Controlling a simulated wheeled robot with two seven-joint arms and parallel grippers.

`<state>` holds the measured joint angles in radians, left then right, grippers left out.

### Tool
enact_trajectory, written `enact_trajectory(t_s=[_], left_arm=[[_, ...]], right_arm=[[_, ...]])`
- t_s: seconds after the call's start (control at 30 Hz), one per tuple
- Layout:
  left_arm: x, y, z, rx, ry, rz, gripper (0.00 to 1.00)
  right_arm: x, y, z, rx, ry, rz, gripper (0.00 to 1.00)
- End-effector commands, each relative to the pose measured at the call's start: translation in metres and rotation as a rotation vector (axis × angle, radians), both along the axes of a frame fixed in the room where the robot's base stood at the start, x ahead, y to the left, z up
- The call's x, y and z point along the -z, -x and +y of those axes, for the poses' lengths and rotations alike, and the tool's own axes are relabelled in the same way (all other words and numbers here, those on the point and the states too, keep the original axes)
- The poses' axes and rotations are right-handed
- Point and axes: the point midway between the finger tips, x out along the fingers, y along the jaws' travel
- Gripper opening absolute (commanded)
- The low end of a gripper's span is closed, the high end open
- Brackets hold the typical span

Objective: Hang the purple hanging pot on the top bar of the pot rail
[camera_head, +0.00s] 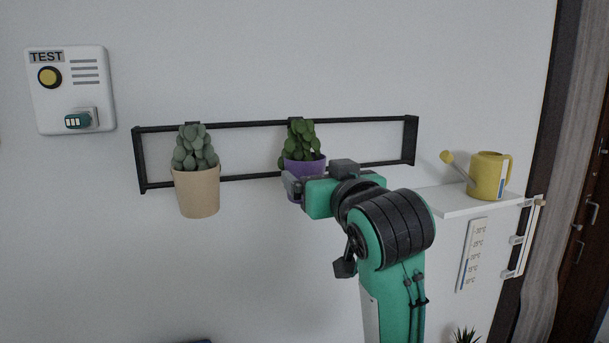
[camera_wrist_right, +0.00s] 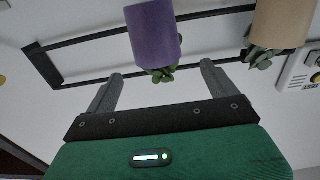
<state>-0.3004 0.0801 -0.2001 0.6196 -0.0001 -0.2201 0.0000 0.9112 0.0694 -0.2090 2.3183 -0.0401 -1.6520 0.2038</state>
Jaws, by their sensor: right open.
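The purple hanging pot (camera_head: 305,167) holds a green plant and hangs at the black pot rail (camera_head: 365,122). Its top reaches the top bar, where a dark hook shows behind the leaves. My right gripper (camera_head: 292,186) is just in front of the pot and hides its lower part. In the right wrist view, the purple pot (camera_wrist_right: 153,32) appears upside down, ahead of and between the two spread fingers of my right gripper (camera_wrist_right: 157,72). The fingers are apart and hold nothing. Any contact with the pot cannot be told. My left gripper is out of view.
A beige pot (camera_head: 198,192) with a grey-green plant hangs on the rail to the left. A white shelf (camera_head: 465,202) with a yellow watering can (camera_head: 488,176) is at the right. A white TEST box (camera_head: 70,90) is on the wall at upper left.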

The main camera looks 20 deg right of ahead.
Motion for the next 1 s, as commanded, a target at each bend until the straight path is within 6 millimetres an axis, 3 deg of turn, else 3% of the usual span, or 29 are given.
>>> enact_trajectory(t_s=[0.2,0.43,0.8,1.0], left_arm=[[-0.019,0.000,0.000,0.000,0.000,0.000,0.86],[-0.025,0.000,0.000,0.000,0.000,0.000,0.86],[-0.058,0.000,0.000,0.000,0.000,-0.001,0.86],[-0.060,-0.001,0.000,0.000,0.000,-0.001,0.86]], right_arm=[[-0.002,-0.039,0.001,0.001,0.000,0.003,0.89],[-0.001,-0.052,0.001,0.001,0.000,0.002,0.89],[0.001,-0.093,-0.002,0.001,0.001,0.004,0.89],[0.004,-0.101,-0.002,0.000,0.000,0.001,0.89]])
